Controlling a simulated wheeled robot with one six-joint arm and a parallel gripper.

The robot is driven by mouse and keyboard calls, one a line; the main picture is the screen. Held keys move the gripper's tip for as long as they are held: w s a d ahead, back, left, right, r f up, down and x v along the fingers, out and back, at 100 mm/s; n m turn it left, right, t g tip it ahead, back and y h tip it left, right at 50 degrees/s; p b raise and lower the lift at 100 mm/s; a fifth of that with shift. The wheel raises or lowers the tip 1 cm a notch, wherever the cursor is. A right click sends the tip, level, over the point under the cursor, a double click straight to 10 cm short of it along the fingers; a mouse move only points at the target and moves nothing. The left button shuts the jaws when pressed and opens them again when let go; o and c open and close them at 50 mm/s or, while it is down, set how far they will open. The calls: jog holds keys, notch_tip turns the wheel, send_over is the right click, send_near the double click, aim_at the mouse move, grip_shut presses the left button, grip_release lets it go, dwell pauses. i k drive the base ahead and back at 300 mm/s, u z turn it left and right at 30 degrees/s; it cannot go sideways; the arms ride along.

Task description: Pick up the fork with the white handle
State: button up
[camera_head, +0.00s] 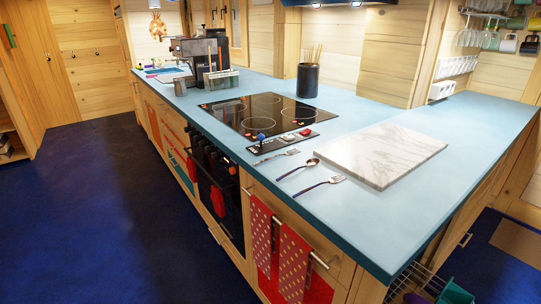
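Two forks and a spoon lie on the light blue counter (380,125), between the cooktop and a marble board. The farther fork (276,156) lies just in front of the cooktop's control strip, tines to the right; its handle looks pale, but it is too small to be sure it is white. The nearer fork (318,186) has a dark handle and lies close to the counter's front edge, tines to the right. The spoon (298,168) lies between them, also dark-handled. My gripper is not in view.
The marble board (380,154) lies right of the cutlery. The black cooktop (262,112) has a strip of knobs (283,141) at its near end. A black utensil holder (308,80) and a coffee machine (200,60) stand farther back. Red dotted towels (294,262) hang below the edge. The dark blue floor at left is clear.

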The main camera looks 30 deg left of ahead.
aim_at(286, 153)
jog(key=i, duration=0.4)
jog(key=u, duration=1.3)
jog(key=k, duration=0.4)
jog(key=u, duration=1.2)
jog(key=i, duration=1.5)
jog(key=z, duration=0.85)
jog(key=i, duration=0.5)
jog(key=z, duration=0.65)
